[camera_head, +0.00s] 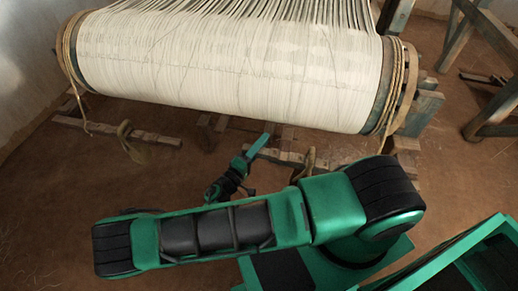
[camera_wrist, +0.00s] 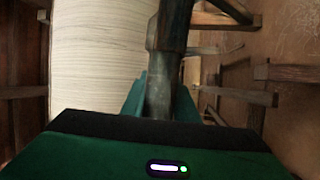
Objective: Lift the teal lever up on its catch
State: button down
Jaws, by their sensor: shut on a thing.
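The teal lever (camera_head: 257,147) shows as a short slanted bar below the right part of the white warp roll in the head view. My gripper (camera_head: 240,165) is at its lower end and is shut on it. In the wrist view, a dark upright bar stands in front of my green gripper body, with teal surface (camera_wrist: 134,98) showing beside it. The jaw contact is hidden there. The catch cannot be made out in either view.
The wide warp roll (camera_head: 230,65) lies behind the lever, with a wooden end flange (camera_head: 402,88) at right. Low wooden beams (camera_head: 120,132) run beneath it. A timber frame (camera_head: 490,100) stands at far right.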

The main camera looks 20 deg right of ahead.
notch_tip(320, 180, up, 3)
jog(key=shift+d+f+m, duration=0.1)
jog(key=shift+f+m, duration=0.05)
jog(key=shift+m, duration=0.15)
jog(key=c, duration=1.4)
grip_release()
jog(key=shift+s, duration=0.1)
jog(key=v, duration=1)
jog(key=shift+a, duration=0.35)
jog(key=shift+s+f, duration=0.1)
jog(key=shift+s, duration=0.15)
